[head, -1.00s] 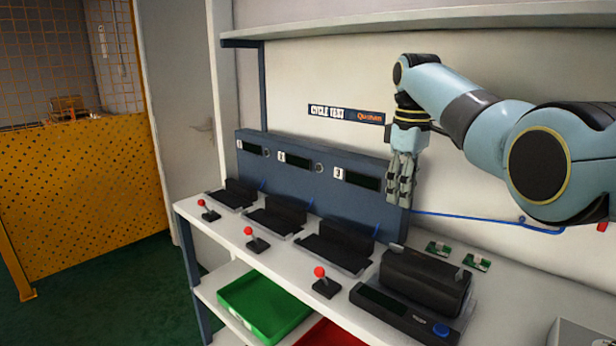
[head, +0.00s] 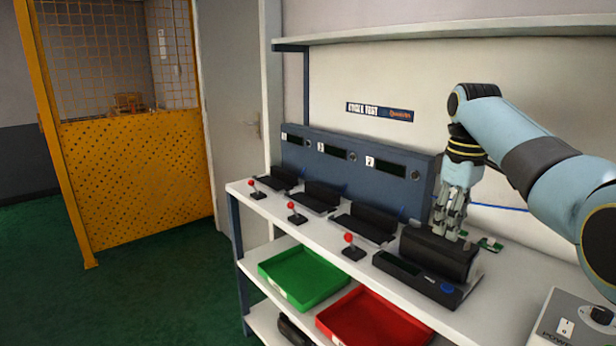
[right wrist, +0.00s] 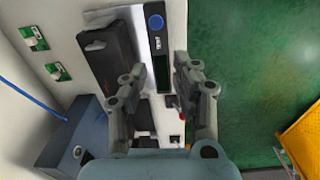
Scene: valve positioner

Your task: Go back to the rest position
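My right gripper (head: 448,232) hangs pointing down in the head view, in front of the right end of the blue test panel (head: 350,150). Its fingertips overlap the back of the black bench device (head: 438,255) in the picture; I cannot tell the height between them. In the right wrist view my right gripper (right wrist: 160,70) has its fingers spread apart with nothing held between them. The black device (right wrist: 106,48) shows there beyond the left finger. My left gripper is in neither view.
The white bench (head: 320,232) carries several black cradles and red-knobbed levers. Green (head: 300,277) and red (head: 375,318) trays sit on the shelf below. A grey power box (head: 570,322) is at lower right. Green floor (head: 160,290) lies clear at left, before a yellow barrier (head: 140,180).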

